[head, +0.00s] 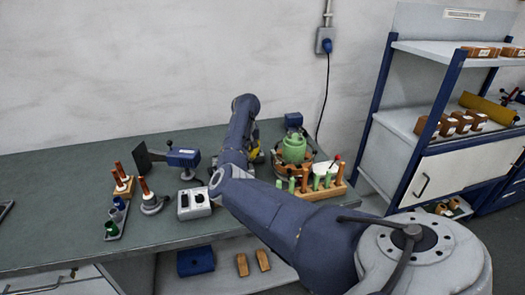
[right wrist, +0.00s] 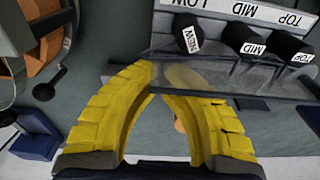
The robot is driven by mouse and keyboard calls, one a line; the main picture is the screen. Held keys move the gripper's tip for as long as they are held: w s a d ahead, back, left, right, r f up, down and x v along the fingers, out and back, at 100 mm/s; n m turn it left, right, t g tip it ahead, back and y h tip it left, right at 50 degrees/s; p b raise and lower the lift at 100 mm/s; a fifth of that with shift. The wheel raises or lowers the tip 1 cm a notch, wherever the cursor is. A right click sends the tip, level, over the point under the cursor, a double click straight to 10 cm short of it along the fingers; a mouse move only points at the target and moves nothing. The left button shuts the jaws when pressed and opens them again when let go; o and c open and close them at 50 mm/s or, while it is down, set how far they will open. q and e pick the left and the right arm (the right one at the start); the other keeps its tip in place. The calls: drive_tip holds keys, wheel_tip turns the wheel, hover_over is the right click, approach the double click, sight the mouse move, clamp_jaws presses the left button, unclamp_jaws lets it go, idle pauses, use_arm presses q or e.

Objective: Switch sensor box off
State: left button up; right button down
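A small white box (head: 194,203) with two round parts on its top stands near the table's front edge, left of my right arm; I cannot tell for sure that it is the sensor box. My right arm crosses the table, and its gripper (head: 252,150) is largely hidden behind the arm in the head view. In the right wrist view the two yellow fingers (right wrist: 160,85) curve in until their tips nearly meet, with nothing visible held. A clear grey panel overlaps the tips. No switch is clearly visible. My left gripper is not in view.
A green pot (head: 293,148) and a wooden rack (head: 325,190) stand right of the arm. A blue device (head: 183,158) stands behind the white box. The table's left is mostly clear.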

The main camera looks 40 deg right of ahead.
drive_tip(key=shift+s+d+f, duration=0.1)
drive_tip(key=shift+s+f, duration=0.05)
drive_tip(key=shift+s+a, duration=0.45)
drive_tip(key=shift+a, duration=0.05)
drive_tip(key=shift+f, duration=0.1)
idle(0.4)
drive_tip(key=shift+s+r, duration=0.15)
drive_tip(key=shift+r, duration=4.15)
